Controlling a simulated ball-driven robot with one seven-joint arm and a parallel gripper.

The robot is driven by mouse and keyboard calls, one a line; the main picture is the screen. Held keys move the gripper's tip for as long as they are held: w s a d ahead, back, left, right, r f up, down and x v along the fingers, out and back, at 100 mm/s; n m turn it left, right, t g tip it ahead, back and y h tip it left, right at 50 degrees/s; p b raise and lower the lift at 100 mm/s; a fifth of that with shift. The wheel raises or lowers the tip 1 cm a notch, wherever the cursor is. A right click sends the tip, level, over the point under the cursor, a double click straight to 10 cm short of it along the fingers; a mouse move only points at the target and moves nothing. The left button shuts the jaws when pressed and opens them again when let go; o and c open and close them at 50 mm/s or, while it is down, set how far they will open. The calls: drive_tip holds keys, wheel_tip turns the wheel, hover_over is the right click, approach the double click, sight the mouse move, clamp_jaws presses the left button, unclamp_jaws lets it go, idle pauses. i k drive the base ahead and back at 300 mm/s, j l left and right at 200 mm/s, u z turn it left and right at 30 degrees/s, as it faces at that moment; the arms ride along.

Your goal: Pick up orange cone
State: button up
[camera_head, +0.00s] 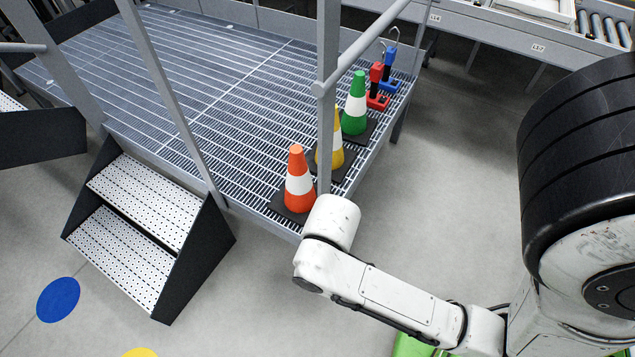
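The orange cone (299,180), with a white band and a dark square base, stands upright on the near right corner of the grated catwalk (220,95). A railing post passes just to its right. My white arm reaches in from the lower right, and its elbow-like bend is in front of and just below the cone's base, hiding part of that corner. I cannot tell whether the arm touches anything. My gripper does not show in this view.
A yellow cone (336,145) partly behind the post, a green cone (355,104), and red (376,87) and blue (389,72) hooked objects line the catwalk's right edge. A handrail (365,42) slopes above. Perforated steps (135,220) stand at left. Grey floor is open at right.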

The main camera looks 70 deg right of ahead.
sight(295, 201)
drive_tip(key=j+z, duration=0.2)
drive_tip(key=z, duration=0.25)
drive_tip(key=k+j+z, duration=0.1)
drive_tip(key=z, duration=0.35)
drive_tip(key=k+j+z, duration=0.1)
drive_tip(key=z, duration=0.35)
drive_tip(key=k+j, duration=0.35)
drive_tip(key=j, duration=0.25)
drive_tip(key=i+j+z, duration=0.1)
drive_tip(key=j, duration=0.25)
drive_tip(key=i+j+z, duration=0.1)
drive_tip(key=i+j, duration=0.15)
drive_tip(key=i+j+z, duration=0.1)
drive_tip(key=j, duration=0.35)
drive_tip(key=i+j+z, duration=0.1)
drive_tip(key=j, duration=0.3)
drive_tip(key=i+j+z, duration=0.1)
drive_tip(key=i+j, duration=0.15)
drive_tip(key=i+j+z, duration=0.1)
drive_tip(key=j, duration=0.4)
drive_tip(key=i+j+z, duration=0.1)
drive_tip(key=j, duration=0.25)
drive_tip(key=i+j+z, duration=0.1)
drive_tip(key=i+j, duration=0.2)
drive_tip(key=i+j+z, duration=0.1)
drive_tip(key=j, duration=0.3)
drive_tip(key=i+j, duration=0.3)
drive_tip(key=j+z, duration=0.05)
